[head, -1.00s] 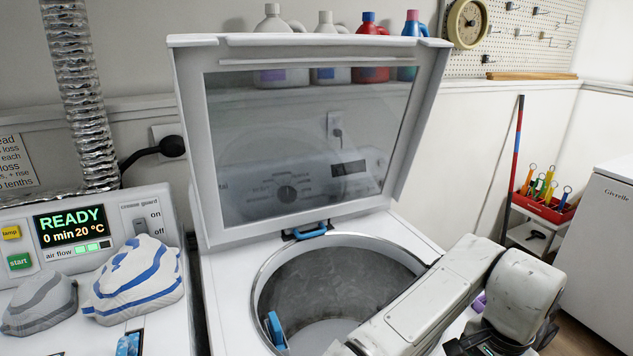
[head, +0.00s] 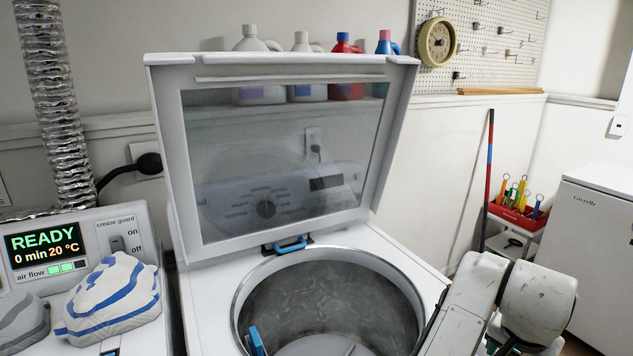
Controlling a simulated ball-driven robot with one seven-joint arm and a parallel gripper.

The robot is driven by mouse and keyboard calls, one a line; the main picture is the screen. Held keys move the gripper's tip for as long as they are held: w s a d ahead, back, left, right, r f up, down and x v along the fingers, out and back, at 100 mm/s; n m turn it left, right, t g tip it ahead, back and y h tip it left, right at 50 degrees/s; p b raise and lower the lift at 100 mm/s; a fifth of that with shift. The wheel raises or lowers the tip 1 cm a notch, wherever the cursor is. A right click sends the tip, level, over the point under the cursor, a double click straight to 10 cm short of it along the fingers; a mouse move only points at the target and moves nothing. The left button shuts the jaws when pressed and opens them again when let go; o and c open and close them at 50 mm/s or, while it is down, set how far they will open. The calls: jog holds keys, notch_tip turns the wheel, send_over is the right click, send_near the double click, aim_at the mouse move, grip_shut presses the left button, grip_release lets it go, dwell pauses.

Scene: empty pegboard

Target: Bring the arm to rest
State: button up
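My arm (head: 470,300) shows at the lower right of the head view, bent at a joint beside the washer's open drum. My gripper is out of view, below the bottom edge or hidden behind the arm links, so whether it is open or holds anything does not show.
The top-loading washer has its glass lid (head: 285,160) raised and its drum (head: 330,300) open. A dryer panel reading READY (head: 45,240) and folded striped cloth (head: 112,295) are at left. Bottles (head: 345,65) line the shelf. A red caddy (head: 518,212) and white cabinet (head: 600,250) stand right.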

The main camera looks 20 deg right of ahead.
jog(key=s+a+f+n+t+b, duration=0.25)
jog(key=a+f+n, duration=0.35)
jog(key=f+n, duration=0.55)
jog(key=s+a+f+n+g+y, duration=0.1)
jog(key=s+a+f+y, duration=0.1)
jog(key=s+a+f, duration=0.3)
jog(key=s+a+f+n+g+y, duration=0.1)
jog(key=s+a+f+n+y, duration=0.1)
jog(key=s+a+f, duration=0.3)
jog(key=a+f, duration=0.1)
jog(key=a, duration=0.3)
jog(key=shift+s+a+f+g, duration=0.25)
jog(key=shift+s+g, duration=0.05)
jog(key=shift+g, duration=0.05)
jog(key=shift+n, duration=0.25)
jog(key=shift+c, duration=0.5)
jog(key=shift+w, duration=0.1)
